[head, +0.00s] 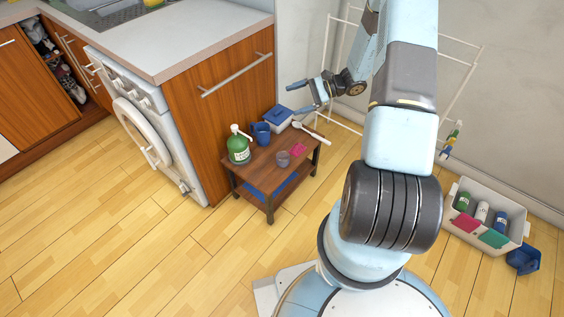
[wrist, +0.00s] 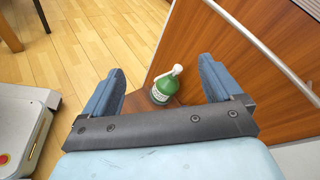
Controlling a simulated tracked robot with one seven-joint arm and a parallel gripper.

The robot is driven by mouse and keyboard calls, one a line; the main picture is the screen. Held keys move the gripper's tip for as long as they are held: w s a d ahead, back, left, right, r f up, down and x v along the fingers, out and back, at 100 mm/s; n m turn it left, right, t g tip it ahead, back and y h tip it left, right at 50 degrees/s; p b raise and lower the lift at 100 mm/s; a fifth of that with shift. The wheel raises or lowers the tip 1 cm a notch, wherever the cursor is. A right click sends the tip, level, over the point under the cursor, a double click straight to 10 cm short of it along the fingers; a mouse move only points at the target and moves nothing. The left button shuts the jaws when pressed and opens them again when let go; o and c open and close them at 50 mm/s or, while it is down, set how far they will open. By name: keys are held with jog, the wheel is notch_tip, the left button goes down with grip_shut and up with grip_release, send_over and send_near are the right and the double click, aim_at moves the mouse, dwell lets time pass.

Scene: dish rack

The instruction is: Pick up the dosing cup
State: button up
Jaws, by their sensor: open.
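A small grey, see-through cup (head: 283,158), which looks like the dosing cup, stands on the low brown table (head: 262,166) in the head view. It is right of a green bottle with a white pump (head: 238,147) and in front of a blue jug (head: 261,132). My gripper (head: 293,100) is open and empty, above the back of the table, apart from the cup. In the wrist view my gripper's two blue fingers (wrist: 161,66) are spread, with the green bottle (wrist: 163,88) beyond them. I cannot make out the cup there.
Floor is clear in front.

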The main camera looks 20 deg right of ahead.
jog(key=d+f+m+t, duration=0.2)
jog(key=f+m+t, duration=0.2)
jog(key=f, duration=0.6)
jog(key=d+f+m+t, duration=0.2)
jog(key=f+m+t, duration=0.15)
jog(key=f, duration=0.65)
jog(key=m+t+h, duration=0.4)
jog(key=m+t, duration=0.1)
jog(key=m, duration=0.3)
send_near(283, 157)
jog(key=s+r, duration=0.3)
jog(key=s, duration=0.2)
jog(key=x, duration=1.2)
jog(key=shift+w+d+r, duration=0.1)
jog(key=shift+w+d, duration=0.15)
jog(key=shift+w, duration=0.15)
jog(key=c, duration=1)
jog(key=shift+r, duration=0.15)
jog(key=shift+c, duration=0.2)
